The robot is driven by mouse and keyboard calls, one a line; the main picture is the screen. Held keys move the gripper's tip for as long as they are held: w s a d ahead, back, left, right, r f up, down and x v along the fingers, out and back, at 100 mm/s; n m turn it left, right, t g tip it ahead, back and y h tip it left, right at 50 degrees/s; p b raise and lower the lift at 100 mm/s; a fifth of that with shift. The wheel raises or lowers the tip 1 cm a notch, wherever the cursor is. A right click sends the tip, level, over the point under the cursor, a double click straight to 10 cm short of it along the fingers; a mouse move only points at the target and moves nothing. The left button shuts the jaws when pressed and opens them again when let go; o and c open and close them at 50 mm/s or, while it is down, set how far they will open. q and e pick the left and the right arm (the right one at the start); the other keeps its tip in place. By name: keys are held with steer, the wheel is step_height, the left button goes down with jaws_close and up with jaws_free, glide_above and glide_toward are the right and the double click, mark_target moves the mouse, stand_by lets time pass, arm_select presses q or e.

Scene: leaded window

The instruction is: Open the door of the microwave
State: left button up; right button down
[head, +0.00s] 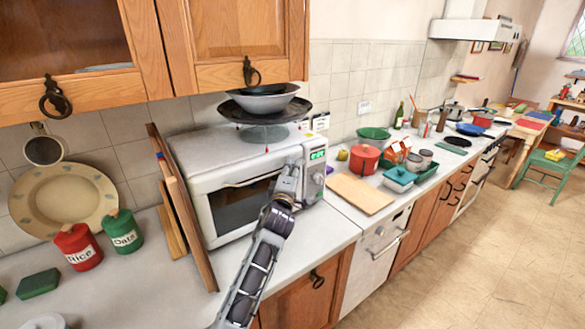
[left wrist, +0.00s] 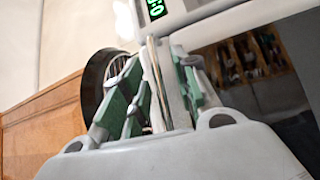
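The white microwave (head: 215,150) stands on the counter, and its door with a dark window (head: 240,205) looks shut. The left wrist view shows its green display (left wrist: 156,8) at the top and the dark door window (left wrist: 265,75) at right. My left gripper (head: 290,172) is at the right part of the microwave front, below the display. In the left wrist view its green-padded fingers (left wrist: 160,90) are drawn in on both sides of the upright pale, metallic door handle (left wrist: 156,75), seemingly closed on it. The far side of the grip is hidden. My right gripper is not in view.
Wooden boards (head: 182,205) lean left of the microwave. A pan and bowls (head: 265,105) sit on top. A cutting board (head: 358,193) and red pot (head: 364,158) lie to the right. Wall cabinets (head: 230,40) hang above. The floor (head: 470,250) at right is clear.

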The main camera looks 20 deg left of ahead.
arm_select(q)
steer(key=shift+s, duration=0.15)
steer(key=shift+c, duration=0.2)
jaws_close()
steer(key=shift+d, duration=0.1)
